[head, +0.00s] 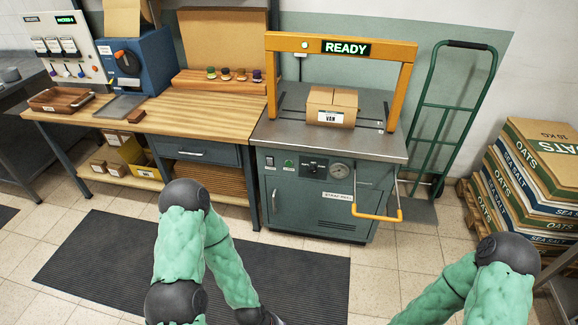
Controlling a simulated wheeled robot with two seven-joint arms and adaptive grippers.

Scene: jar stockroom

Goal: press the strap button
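The strapping machine (318,190) is a teal cabinet with a grey metal top. A yellow arch (273,85) stands over the top, with a lit green READY sign (346,48). A taped cardboard box (332,106) with a label reading VAN sits under the arch. On the front panel are a small green button (289,163), a switch at its left (270,161), a dark control and a round gauge (340,171). The panel lettering is too small to read. My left arm ends at the bottom edge, well below the panel; its fingers are out of frame. My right gripper is out of frame.
A yellow-barred handle (377,216) sticks out at the machine's front right. A wooden workbench (190,112) stands left, a green hand truck (443,115) and stacked oats and sea salt boxes (535,175) right. A dark mat (120,258) covers the floor in front.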

